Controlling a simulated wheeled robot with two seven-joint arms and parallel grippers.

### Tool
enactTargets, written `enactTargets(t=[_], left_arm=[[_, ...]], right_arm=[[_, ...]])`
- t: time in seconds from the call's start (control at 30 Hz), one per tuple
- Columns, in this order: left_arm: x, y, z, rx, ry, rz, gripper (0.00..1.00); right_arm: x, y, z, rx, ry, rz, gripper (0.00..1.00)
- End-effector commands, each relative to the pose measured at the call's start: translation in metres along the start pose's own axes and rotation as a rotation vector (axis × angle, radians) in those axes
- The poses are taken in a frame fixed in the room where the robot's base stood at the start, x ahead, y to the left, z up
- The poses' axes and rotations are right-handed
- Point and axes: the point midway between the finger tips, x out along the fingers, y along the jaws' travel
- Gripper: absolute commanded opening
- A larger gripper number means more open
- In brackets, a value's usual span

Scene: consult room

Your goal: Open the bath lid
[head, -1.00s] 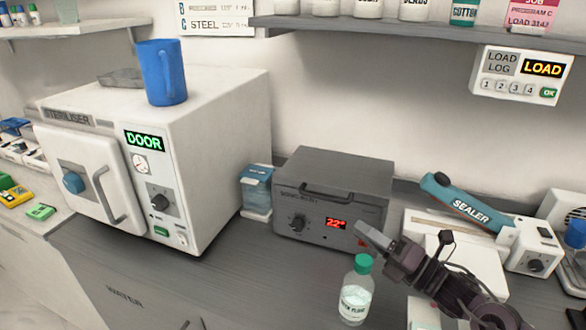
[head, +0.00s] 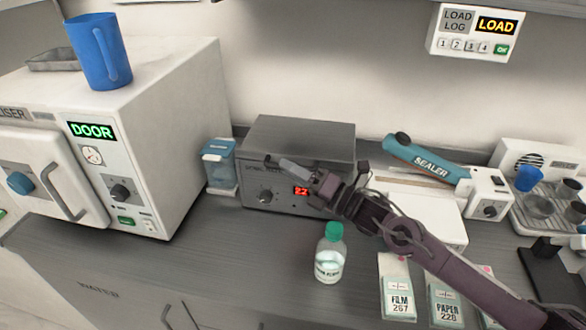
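The bath is a dark grey box (head: 310,138) on the counter, with a knob and a red display on its front. Its flat lid looks shut. My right gripper (head: 287,166) is at the bath's upper front edge, where the lid handle is. Its arm comes in from the lower right and covers the front's right part. The gripper hides most of the handle, and I cannot tell whether it touches it or how far the fingers are apart. My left gripper is not in view.
The steriliser (head: 150,130) with a blue jug (head: 98,52) on top stands left. A blue-lidded container (head: 219,165) is beside the bath. A green-capped bottle (head: 329,255) stands in front, film and paper packs (head: 398,295) to its right. The sealer (head: 425,160) is right.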

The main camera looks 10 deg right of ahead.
Motion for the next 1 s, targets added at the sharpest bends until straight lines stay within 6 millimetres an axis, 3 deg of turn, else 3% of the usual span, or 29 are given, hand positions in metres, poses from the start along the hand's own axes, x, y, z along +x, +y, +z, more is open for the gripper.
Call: enactTargets(t=[0.13,0.4,0.77,1.0], left_arm=[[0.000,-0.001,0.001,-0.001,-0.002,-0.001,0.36],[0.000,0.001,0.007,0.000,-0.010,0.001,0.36],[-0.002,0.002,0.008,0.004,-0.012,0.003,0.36],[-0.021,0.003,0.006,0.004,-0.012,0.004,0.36]], right_arm=[[0.000,0.000,0.000,0.000,0.000,0.000,0.33],[-0.001,0.000,0.000,0.000,0.000,0.000,0.00],[0.000,0.002,0.002,0.006,0.000,-0.003,0.00],[0.006,0.022,0.016,0.080,-0.002,-0.034,0.00]])
